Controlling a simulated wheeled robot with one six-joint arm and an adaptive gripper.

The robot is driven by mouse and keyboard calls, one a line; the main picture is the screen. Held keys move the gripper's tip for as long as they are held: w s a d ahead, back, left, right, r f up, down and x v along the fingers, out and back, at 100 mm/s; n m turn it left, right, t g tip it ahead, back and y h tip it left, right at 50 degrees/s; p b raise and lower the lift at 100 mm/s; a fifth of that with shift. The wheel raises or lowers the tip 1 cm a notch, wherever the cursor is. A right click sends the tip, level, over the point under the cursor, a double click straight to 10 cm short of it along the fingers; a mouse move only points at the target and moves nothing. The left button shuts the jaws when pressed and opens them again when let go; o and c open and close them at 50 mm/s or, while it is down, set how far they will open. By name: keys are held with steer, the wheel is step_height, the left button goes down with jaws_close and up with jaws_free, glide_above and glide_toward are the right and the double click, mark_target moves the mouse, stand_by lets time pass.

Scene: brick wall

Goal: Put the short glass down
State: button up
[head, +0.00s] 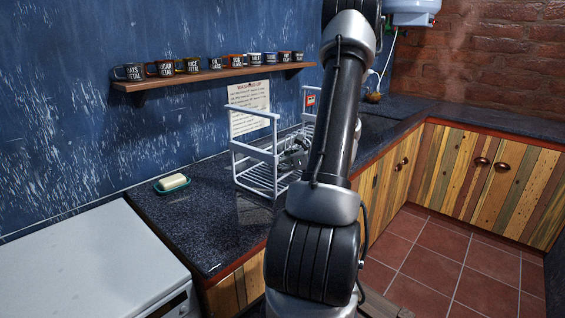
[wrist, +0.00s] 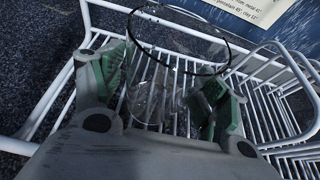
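The short glass (wrist: 158,90) is clear and shows in the wrist view, its round rim toward the top and a little tilted in the picture. My gripper (wrist: 165,90) is shut on it, with a green-padded finger on each side of the glass. The glass is over the white wire dish rack (wrist: 272,118); whether its base touches the wires I cannot tell. In the head view the rack (head: 252,151) stands on the dark counter, and my arm hides part of it. My gripper (head: 297,154) is small there, at the rack, and the glass is hard to make out.
The dark speckled counter (head: 205,215) has free room left of the rack. A soap bar (head: 173,182) lies in a green dish there. A shelf (head: 215,76) with several mugs hangs above. A white appliance (head: 90,265) stands at the front left.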

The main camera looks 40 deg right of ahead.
steer(key=shift+r, duration=0.1)
steer(key=shift+s+r, duration=0.15)
steer(key=v, duration=1.1)
steer(key=shift+s, duration=0.35)
steer(key=shift+d+r, duration=0.1)
